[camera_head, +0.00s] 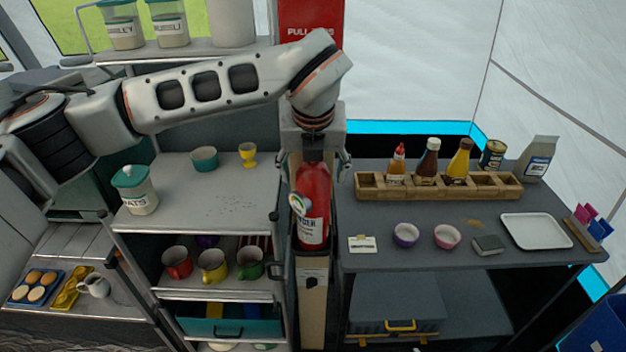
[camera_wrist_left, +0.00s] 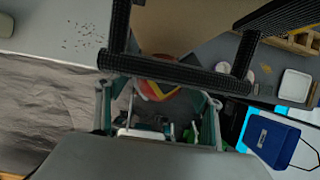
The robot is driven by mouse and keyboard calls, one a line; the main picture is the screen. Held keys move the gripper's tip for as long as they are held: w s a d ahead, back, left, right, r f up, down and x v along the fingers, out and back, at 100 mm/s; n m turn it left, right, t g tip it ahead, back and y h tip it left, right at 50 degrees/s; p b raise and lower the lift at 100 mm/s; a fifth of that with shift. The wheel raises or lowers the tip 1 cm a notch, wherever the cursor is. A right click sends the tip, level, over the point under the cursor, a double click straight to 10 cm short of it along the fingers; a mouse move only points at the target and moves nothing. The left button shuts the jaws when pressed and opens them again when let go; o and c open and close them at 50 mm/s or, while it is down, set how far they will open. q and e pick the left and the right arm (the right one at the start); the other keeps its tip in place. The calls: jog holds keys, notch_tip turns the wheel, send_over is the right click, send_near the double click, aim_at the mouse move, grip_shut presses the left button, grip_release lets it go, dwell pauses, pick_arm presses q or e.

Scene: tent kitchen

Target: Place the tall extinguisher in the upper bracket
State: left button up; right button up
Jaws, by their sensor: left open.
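The tall red extinguisher (camera_head: 314,190) stands upright in the gap between the shelf unit and the dark table, its white label and round gauge facing me. Its base meets a dark bracket (camera_head: 313,252) on a narrow cream panel; I cannot tell how fully it is seated. My left gripper (camera_head: 317,160) is open over the extinguisher's top, one finger on each side. In the left wrist view, a red and yellow part of the extinguisher (camera_wrist_left: 158,90) shows behind a black bar, beyond the gripper (camera_wrist_left: 158,112). The right gripper is not in view.
The shelf unit (camera_head: 215,290) at left holds mugs, an oats jar (camera_head: 136,190) and cups. The table (camera_head: 450,250) at right carries a wooden sauce rack (camera_head: 440,187), bowls and a white tray (camera_head: 536,231). A red sign (camera_head: 311,18) is behind my arm.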

pick_arm(q)
jog(key=b+v, duration=0.1)
jog(key=v, duration=0.7)
jog(key=shift+r, duration=0.3)
jog(key=shift+s, duration=0.15)
